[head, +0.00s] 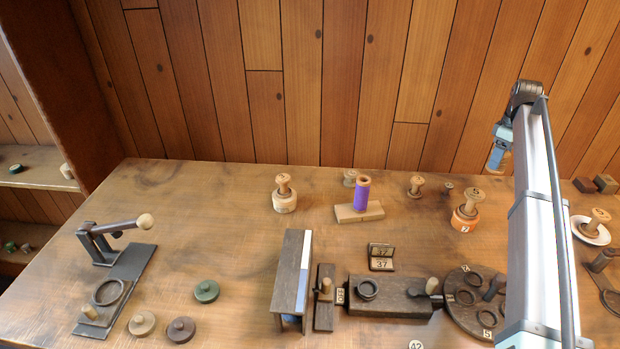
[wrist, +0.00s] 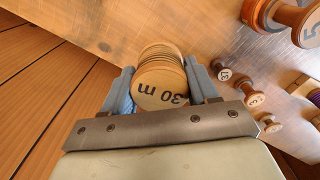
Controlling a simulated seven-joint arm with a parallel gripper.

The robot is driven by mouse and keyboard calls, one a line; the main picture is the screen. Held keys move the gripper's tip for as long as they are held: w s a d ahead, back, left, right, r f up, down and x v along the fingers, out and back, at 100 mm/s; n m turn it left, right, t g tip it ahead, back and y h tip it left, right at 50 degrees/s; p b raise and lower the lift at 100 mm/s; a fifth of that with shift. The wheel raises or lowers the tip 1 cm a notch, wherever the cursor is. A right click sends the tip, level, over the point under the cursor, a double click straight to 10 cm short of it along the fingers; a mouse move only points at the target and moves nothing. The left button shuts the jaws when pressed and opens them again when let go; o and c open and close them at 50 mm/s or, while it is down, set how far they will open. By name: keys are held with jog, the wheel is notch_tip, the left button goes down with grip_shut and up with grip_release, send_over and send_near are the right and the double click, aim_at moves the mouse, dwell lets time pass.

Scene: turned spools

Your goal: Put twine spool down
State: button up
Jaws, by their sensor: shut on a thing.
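My gripper (head: 499,140) is shut on the twine spool (head: 495,159), high at the back right of the table in the head view. In the wrist view the twine spool (wrist: 160,78) sits between the two blue fingers of my gripper (wrist: 160,84). Its pale wooden end is marked "30 m" and faces the wrist camera, with tan winding behind it. The spool hangs in the air, apart from the table (head: 215,225). Its far end is hidden in the wrist view.
A purple spool (head: 362,193) stands on a wooden block (head: 350,214). An orange-based spool (head: 467,212) and small spools (head: 416,187) stand near the back right. A white dish (head: 590,231) holds another spool. A round dark plate (head: 470,318) is at front. The table's left middle is clear.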

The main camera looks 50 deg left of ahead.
jog(key=s+a+n, duration=0.2)
jog(key=s+a, duration=0.9)
jog(key=a, duration=0.4)
jog(key=s+a+n, duration=0.2)
jog(key=s+a, duration=0.9)
jog(key=a, duration=0.4)
jog(key=s+a+n, duration=0.2)
jog(key=s+a, duration=0.5)
jog(key=s, duration=0.5)
jog(key=s+a+n, duration=0.2)
jog(key=s+a, duration=0.5)
jog(key=s, duration=0.4)
jog(key=s+a+n, duration=0.2)
jog(key=s+a, duration=0.4)
jog(key=s, duration=0.6)
jog(key=f+n, duration=0.1)
jog(key=f, duration=0.2)
jog(key=f+n, duration=0.2)
jog(key=f, duration=0.1)
jog(key=f+n, duration=0.2)
jog(key=f, duration=0.1)
jog(key=shift+w+a+f, duration=0.25)
jog(key=shift+w+f, duration=0.15)
jog(key=shift+f, duration=0.15)
jog(key=o, duration=1.1)
